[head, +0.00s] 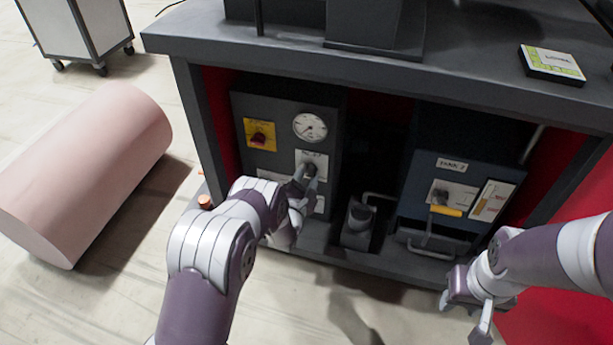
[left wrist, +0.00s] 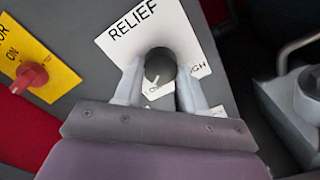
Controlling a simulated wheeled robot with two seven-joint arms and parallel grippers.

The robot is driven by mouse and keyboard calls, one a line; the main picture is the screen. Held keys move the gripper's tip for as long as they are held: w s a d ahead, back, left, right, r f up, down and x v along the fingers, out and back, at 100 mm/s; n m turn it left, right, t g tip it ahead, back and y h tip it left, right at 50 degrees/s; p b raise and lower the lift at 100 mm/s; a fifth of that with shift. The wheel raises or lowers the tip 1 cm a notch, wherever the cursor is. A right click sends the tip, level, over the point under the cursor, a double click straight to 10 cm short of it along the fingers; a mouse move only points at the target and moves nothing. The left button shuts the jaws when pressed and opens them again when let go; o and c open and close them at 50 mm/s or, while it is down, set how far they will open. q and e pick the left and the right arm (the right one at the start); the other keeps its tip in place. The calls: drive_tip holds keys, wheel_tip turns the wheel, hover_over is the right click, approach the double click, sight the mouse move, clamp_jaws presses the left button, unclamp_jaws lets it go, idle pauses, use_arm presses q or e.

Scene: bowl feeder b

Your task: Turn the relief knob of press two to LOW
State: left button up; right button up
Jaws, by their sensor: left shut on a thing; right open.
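The relief knob (head: 311,169) is a dark round knob on the white label of the dark grey panel, under the gauge. My left gripper (head: 304,180) is shut on it, one finger on each side. In the left wrist view the knob (left wrist: 160,66) sits between the fingertips (left wrist: 158,88), on a white plate reading RELIEF (left wrist: 132,22). The letters GH show at its right; the rest of the scale is partly hidden, and I cannot tell where the knob points. My right gripper (head: 468,308) is open and empty at the lower right, in front of the cabinet.
A red switch on a yellow plate (head: 249,126) is left of the knob; a round gauge (head: 310,126) is above it. A blue-grey unit (head: 415,205) with a yellow-handled valve (head: 445,210) stands to the right. A pink cylinder (head: 90,165) lies on the floor at left.

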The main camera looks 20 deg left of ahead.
use_arm(q)
drive_tip(key=shift+f+n, duration=0.1)
drive_tip(key=shift+n, duration=1.1)
drive_tip(key=o, duration=1.1)
drive_tip(key=shift+c, duration=0.2)
drive_tip(key=shift+s, duration=0.15)
drive_tip(key=s+p, duration=0.6)
drive_tip(key=s, duration=0.6)
drive_tip(key=shift+s+a, duration=0.15)
drive_tip(key=shift+s, duration=0.1)
